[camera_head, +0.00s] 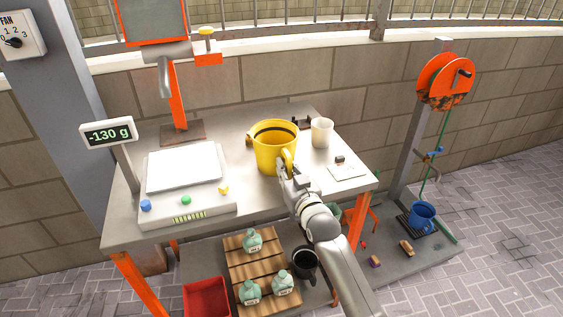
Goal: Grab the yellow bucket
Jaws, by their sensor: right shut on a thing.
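The yellow bucket (268,155) is upright on or just above the grey metal table (240,128), right of the scale. A dark band runs inside its rim. My right gripper (284,168) is at the bucket's near right side, shut on its handle part. The fingertips are small and partly hidden against the yellow. I cannot tell whether the bucket's base touches the table. My left gripper is not in view.
A scale (184,172) with a display reading -130 g stands left of the bucket. A white cup (321,132) stands close to its right. Below are a wooden pallet (262,268) with jugs, a red crate (207,298) and a black bucket (304,262). A blue bucket (422,217) stands at the right.

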